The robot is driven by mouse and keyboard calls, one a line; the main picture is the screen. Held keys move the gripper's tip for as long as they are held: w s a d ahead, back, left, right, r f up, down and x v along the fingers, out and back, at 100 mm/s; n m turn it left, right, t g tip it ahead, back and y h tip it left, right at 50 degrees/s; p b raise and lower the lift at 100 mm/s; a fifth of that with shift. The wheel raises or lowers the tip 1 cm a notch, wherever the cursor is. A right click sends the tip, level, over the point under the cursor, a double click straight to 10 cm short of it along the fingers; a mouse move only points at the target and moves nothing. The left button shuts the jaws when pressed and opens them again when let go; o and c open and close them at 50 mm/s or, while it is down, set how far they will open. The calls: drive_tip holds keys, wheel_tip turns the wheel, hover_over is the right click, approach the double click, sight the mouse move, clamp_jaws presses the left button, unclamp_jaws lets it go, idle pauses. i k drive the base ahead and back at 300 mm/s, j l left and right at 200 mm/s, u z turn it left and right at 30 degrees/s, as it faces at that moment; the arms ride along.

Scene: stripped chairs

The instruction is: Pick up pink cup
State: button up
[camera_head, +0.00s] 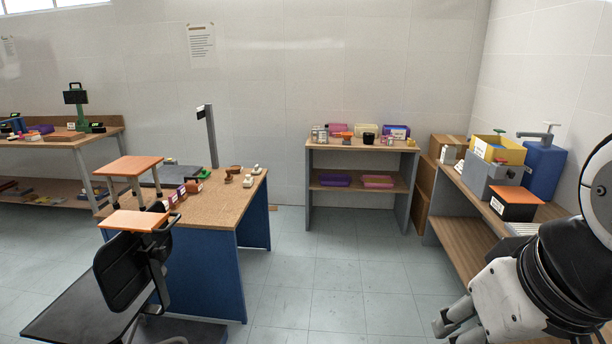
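I cannot make out a pink cup for certain. A pink object (337,129) stands at the back of the small shelf's top, too small to tell its shape. My gripper (447,331) is at the lower right, cut off by the bottom edge and far in front of that shelf. Its grey fingers show only in part, so I cannot tell whether it is open or shut.
The wooden shelf unit (361,146) against the back wall holds several small items. A desk (228,206) and a black chair (125,272) stand at left. A bench (470,204) with bins runs along the right. The tiled floor (335,270) between is clear.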

sight(389, 138)
drive_tip(key=i+l+z, duration=0.25)
drive_tip(key=i, duration=0.65)
drive_tip(key=i+z, duration=0.3)
drive_tip(key=i, duration=2.5)
drive_tip(key=i+u, duration=0.15)
drive_tip(key=i, duration=0.35)
drive_tip(key=i+l+u, duration=0.1)
drive_tip(key=i, duration=0.4)
